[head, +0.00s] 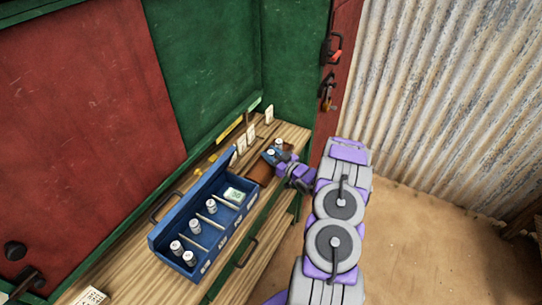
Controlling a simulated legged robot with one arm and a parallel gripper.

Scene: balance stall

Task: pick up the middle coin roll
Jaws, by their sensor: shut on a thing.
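My gripper (284,164) is at the far part of the wooden counter, over the brown tray, shut on a coin roll that its own jaws mostly hide. Two pale roll ends show beside it, one farther back (278,143) and one just left of the jaws (270,152). The held roll looks like the middle one, though the view is small. I cannot tell whether it is clear of the tray.
An open blue cash box (222,236) with several coin rolls and a green-white note stands on the wooden counter (160,284). The brown tray (259,174) lies beyond it. Small white cards (250,134) stand along the back. A green and red wall closes the left side.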

